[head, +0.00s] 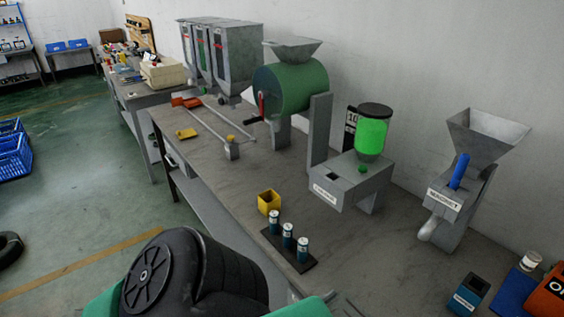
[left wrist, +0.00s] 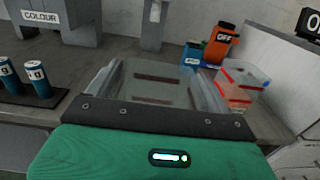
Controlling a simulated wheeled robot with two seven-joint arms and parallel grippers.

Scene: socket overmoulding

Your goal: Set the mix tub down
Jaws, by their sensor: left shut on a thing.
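In the left wrist view, a clear, see-through tub (left wrist: 160,72) lies straight ahead of my green palm, between the grey fingers of my left gripper (left wrist: 162,90). I take it as the mix tub. My left gripper is shut on it. Dark slot-like marks show through it, and the grey bench shows behind. Its base and its contents cannot be made out. In the head view, only the black and green parts of my left arm show at the bottom; the tub is hidden there. My right gripper is in neither view.
The colour dispenser (head: 350,183) and a hopper machine (head: 465,180) stand at the back. A red-edged clear box (left wrist: 241,83) and an orange jar (left wrist: 220,42) are at right. Bare bench lies between.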

